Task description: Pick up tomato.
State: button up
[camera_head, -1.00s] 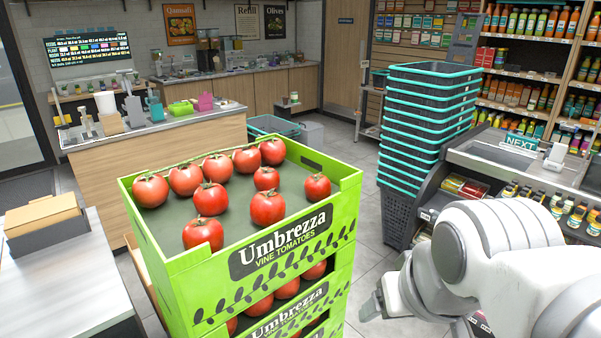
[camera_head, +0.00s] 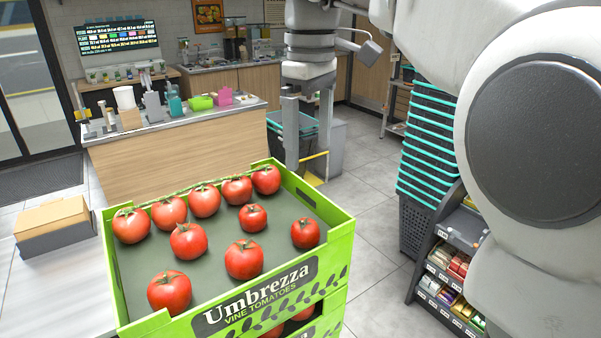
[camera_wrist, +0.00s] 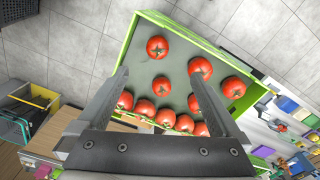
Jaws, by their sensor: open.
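Several red tomatoes with green stems lie in the top green crate (camera_head: 337,262); one tomato (camera_head: 244,259) is near its middle and another (camera_head: 169,291) is at the front left. A row of tomatoes lines the back wall. My gripper (camera_head: 308,175) hangs fingers down, open and empty, above and beyond the crate's back right corner in the head view. In the wrist view my gripper (camera_wrist: 158,78) frames the crate from above, with tomatoes such as this one (camera_wrist: 157,47) between or beside the fingers. No tomato is touched.
Another tomato crate stands under the top one. A tall stack of teal-rimmed baskets (camera_head: 426,160) is at the right, beside a candy shelf (camera_head: 455,275). A wooden counter (camera_head: 170,155) stands behind. A brown box (camera_head: 53,225) sits on the left table.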

jog(key=b, duration=0.1)
send_over(305, 223)
jog(key=f, duration=0.7)
jog(key=s+f, duration=0.1)
jog(key=f, duration=0.3)
jog(key=shift+d, duration=0.1)
jog(key=shift+w+f, duration=0.25)
jog(key=shift+f, duration=1.35)
jog(key=shift+w+f, duration=0.2)
jog(key=shift+f, duration=1.35)
jog(key=c, duration=1)
jog(key=shift+r, duration=0.1)
